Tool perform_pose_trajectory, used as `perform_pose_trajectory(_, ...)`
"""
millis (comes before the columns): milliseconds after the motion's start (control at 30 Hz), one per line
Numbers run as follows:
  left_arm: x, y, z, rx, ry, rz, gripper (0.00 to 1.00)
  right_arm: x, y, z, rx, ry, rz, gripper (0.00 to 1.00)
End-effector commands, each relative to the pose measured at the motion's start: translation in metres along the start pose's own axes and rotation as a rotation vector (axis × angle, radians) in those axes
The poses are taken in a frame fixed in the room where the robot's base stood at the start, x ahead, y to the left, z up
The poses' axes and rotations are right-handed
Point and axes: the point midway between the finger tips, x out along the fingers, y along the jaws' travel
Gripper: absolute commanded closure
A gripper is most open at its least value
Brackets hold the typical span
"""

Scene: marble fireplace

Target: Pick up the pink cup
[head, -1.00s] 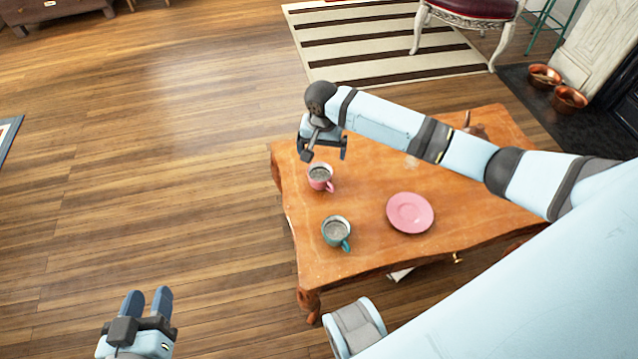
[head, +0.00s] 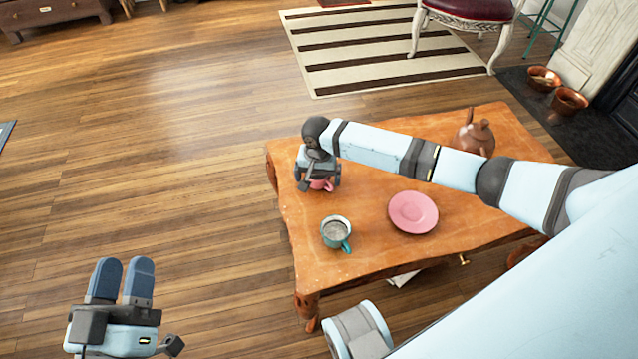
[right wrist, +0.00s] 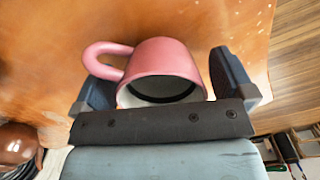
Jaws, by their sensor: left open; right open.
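The pink cup (right wrist: 165,62) is between the two fingers of my right gripper (right wrist: 165,85) in the right wrist view. Its handle points left, close to the left finger, and there is a gap between the cup and the right finger. In the head view the right gripper (head: 317,183) is low over the table's left part and hides most of the pink cup (head: 321,185). The right gripper is open around the cup. My left gripper (head: 122,278) is open and empty over the floor at the lower left.
A teal cup (head: 336,232) and a pink plate (head: 413,212) stand on the wooden table (head: 370,255) in front of the right gripper. A brown teapot (head: 474,136) stands near the table's back edge. The wooden floor to the left is clear.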

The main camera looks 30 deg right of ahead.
Motion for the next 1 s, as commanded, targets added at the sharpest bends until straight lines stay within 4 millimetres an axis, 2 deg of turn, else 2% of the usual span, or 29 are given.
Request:
perform_pose_trajectory(167, 0.000, 0.000, -0.001, -0.001, -0.001, 0.000, 0.57, -0.001, 0.000, 0.000, 0.000, 0.000, -0.001, 0.00)
perform_pose_trajectory(400, 0.000, 0.000, -0.001, 0.000, -0.002, 0.000, 0.57, -0.001, 0.000, 0.000, 0.000, 0.000, -0.001, 0.53)
perform_pose_trajectory(433, 0.000, 0.000, 0.000, 0.000, -0.002, 0.000, 0.57, -0.001, 0.000, 0.000, 0.000, 0.000, -0.001, 0.55)
perform_pose_trajectory(767, 0.001, 0.000, -0.002, 0.001, -0.003, -0.001, 0.57, -0.005, 0.000, 0.000, 0.000, 0.000, -0.001, 0.55)
perform_pose_trajectory(867, 0.001, 0.000, -0.005, 0.005, -0.002, -0.002, 0.57, -0.013, 0.000, 0.000, -0.001, 0.000, -0.002, 0.55)
perform_pose_trajectory(1000, 0.002, -0.001, -0.012, 0.016, 0.001, -0.012, 0.57, -0.033, 0.000, 0.000, 0.000, 0.001, -0.002, 0.55)
